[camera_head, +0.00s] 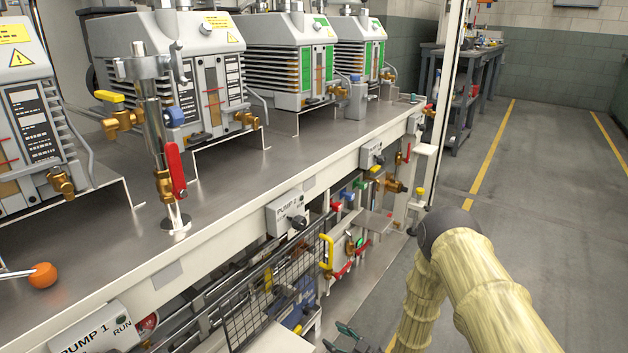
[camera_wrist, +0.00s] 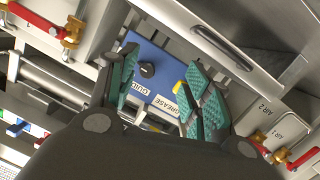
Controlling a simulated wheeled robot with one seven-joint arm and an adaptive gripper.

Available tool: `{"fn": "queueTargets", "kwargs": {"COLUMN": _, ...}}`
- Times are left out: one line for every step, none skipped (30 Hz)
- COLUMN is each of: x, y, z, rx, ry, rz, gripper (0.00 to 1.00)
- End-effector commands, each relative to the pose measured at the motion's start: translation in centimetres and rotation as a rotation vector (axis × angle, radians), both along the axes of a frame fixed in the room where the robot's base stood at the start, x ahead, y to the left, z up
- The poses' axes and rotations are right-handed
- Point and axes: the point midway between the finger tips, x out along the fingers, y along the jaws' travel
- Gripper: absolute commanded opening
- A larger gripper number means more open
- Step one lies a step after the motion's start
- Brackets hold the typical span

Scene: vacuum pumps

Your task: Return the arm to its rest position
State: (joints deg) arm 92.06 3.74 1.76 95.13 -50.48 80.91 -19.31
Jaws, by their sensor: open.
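My arm, in a pale yellow sleeve (camera_head: 465,270), reaches down at the lower right of the head view, beside the front of the pump bench (camera_head: 240,210). My gripper (camera_wrist: 160,65) is open in the wrist view, with its two green-padded fingers apart. Nothing is held between them. A blue box (camera_wrist: 155,58) with a black knob and a "GREASE" label shows behind and between the fingers; I cannot tell how far away it is. In the head view only a small dark green part of the gripper (camera_head: 345,338) shows at the bottom edge.
Several vacuum pumps (camera_head: 290,60) stand on the bench. Under it are a wire mesh panel (camera_head: 250,310) and valves (camera_head: 350,245) close to my arm. A white post (camera_head: 447,90) rises behind. Open floor (camera_head: 545,190) lies to the right. Red-handled valves (camera_wrist: 285,155) show in the wrist view.

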Motion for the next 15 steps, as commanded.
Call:
{"fn": "queueTargets", "kwargs": {"x": -1.7, "y": -0.6, "z": -0.8, "rx": -0.019, "ry": 0.084, "rz": -0.045, "gripper": 0.5}}
{"fn": "queueTargets", "kwargs": {"x": -2.7, "y": -1.1, "z": -1.4, "rx": -0.031, "ry": 0.139, "rz": -0.077, "gripper": 0.5}}
{"fn": "queueTargets", "kwargs": {"x": -4.2, "y": -1.8, "z": -2.2, "rx": -0.049, "ry": 0.213, "rz": -0.121, "gripper": 0.5}}
{"fn": "queueTargets", "kwargs": {"x": -5.4, "y": -2.4, "z": -2.8, "rx": -0.062, "ry": 0.27, "rz": -0.156, "gripper": 0.5}}
{"fn": "queueTargets", "kwargs": {"x": -6.8, "y": -3.0, "z": -3.3, "rx": -0.075, "ry": 0.329, "rz": -0.191, "gripper": 0.5}}
{"fn": "queueTargets", "kwargs": {"x": -8.7, "y": -3.8, "z": -4.0, "rx": -0.094, "ry": 0.41, "rz": -0.239, "gripper": 0.5}}
{"fn": "queueTargets", "kwargs": {"x": -10.3, "y": -4.5, "z": -4.5, "rx": -0.108, "ry": 0.469, "rz": -0.273, "gripper": 0.5}}
{"fn": "queueTargets", "kwargs": {"x": -11.9, "y": -5.1, "z": -4.8, "rx": -0.122, "ry": 0.527, "rz": -0.309, "gripper": 0.5}}
{"fn": "queueTargets", "kwargs": {"x": -14.0, "y": -6.0, "z": -5.2, "rx": -0.141, "ry": 0.601, "rz": -0.354, "gripper": 0.5}}
{"fn": "queueTargets", "kwargs": {"x": -15.6, "y": -6.6, "z": -5.4, "rx": -0.153, "ry": 0.655, "rz": -0.387, "gripper": 0.5}}
{"fn": "queueTargets", "kwargs": {"x": -17.2, "y": -7.2, "z": -5.6, "rx": -0.166, "ry": 0.708, "rz": -0.42, "gripper": 0.5}}
{"fn": "queueTargets", "kwargs": {"x": -19.4, "y": -8.0, "z": -5.7, "rx": -0.184, "ry": 0.775, "rz": -0.463, "gripper": 0.5}}
{"fn": "queueTargets", "kwargs": {"x": -21.1, "y": -8.5, "z": -5.7, "rx": -0.196, "ry": 0.825, "rz": -0.495, "gripper": 0.5}}
{"fn": "queueTargets", "kwargs": {"x": -22.7, "y": -9.1, "z": -5.7, "rx": -0.209, "ry": 0.873, "rz": -0.526, "gripper": 0.5}}
{"fn": "queueTargets", "kwargs": {"x": -24.9, "y": -9.8, "z": -5.5, "rx": -0.225, "ry": 0.934, "rz": -0.568, "gripper": 0.5}}
